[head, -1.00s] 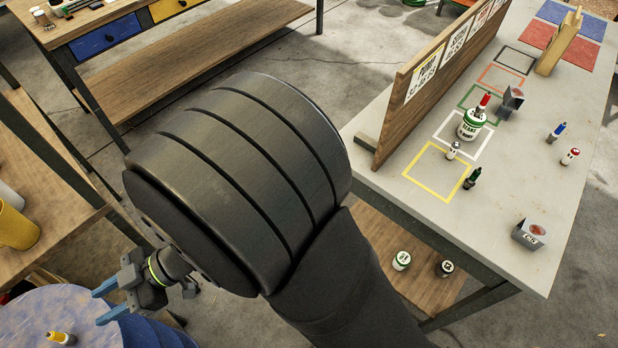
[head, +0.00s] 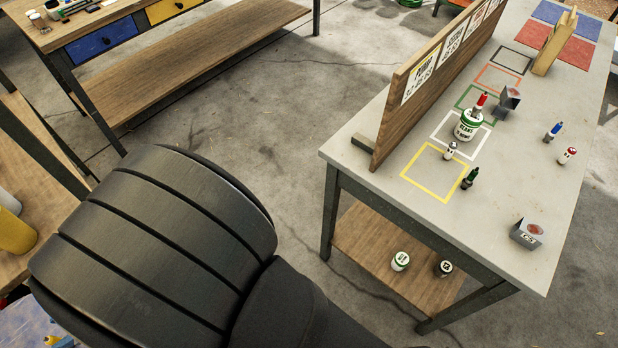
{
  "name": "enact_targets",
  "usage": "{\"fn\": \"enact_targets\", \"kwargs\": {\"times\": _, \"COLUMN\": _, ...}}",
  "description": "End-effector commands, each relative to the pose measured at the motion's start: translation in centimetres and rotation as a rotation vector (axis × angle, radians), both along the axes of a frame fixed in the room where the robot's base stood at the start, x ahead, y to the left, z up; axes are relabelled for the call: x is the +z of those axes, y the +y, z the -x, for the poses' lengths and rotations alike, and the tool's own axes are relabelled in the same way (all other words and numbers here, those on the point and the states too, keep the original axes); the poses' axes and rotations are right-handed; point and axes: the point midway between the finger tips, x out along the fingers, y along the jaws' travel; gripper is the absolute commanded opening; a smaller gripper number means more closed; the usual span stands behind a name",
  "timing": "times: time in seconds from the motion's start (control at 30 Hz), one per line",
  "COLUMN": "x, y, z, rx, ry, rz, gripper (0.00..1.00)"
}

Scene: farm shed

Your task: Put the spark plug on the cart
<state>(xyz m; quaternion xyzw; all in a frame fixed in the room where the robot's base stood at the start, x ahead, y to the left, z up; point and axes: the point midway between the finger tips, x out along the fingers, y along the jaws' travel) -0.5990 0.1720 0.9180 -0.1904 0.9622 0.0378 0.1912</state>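No object is plain enough to name for certain as the spark plug. A small yellow-topped piece (head: 53,339) is at the bottom left edge on a blue round top (head: 18,322). A bit of blue beside it looks like a fingertip of my gripper (head: 66,342); the rest of the gripper is cut off or hidden behind my arm, and its opening does not show. A small white piece with dark marks (head: 450,151) stands at the yellow outlined square on the grey-topped table (head: 510,205). I cannot tell which piece of furniture is the cart.
On the grey top are a white-green can (head: 467,126), small green (head: 470,179), blue (head: 553,132) and red (head: 567,156) pieces, metal holders (head: 527,234), a wooden block (head: 553,45) and a sign board (head: 420,90).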

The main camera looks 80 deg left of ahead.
Motion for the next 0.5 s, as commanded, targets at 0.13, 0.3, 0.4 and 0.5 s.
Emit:
{"fn": "enact_targets", "kwargs": {"times": 0.13, "x": -0.4, "y": -0.3, "z": 0.7, "rx": 0.002, "ry": -0.001, "rz": 0.000, "gripper": 0.39}}
{"fn": "enact_targets", "kwargs": {"times": 0.3, "x": -1.6, "y": -1.0, "z": 2.9, "rx": 0.002, "ry": 0.000, "rz": 0.001, "gripper": 0.39}}
{"fn": "enact_targets", "kwargs": {"times": 0.4, "x": -2.1, "y": -1.4, "z": 4.0, "rx": 0.002, "ry": -0.001, "rz": 0.000, "gripper": 0.39}}
{"fn": "enact_targets", "kwargs": {"times": 0.5, "x": -2.4, "y": -1.7, "z": 4.6, "rx": 0.001, "ry": -0.002, "rz": 0.000, "gripper": 0.39}}
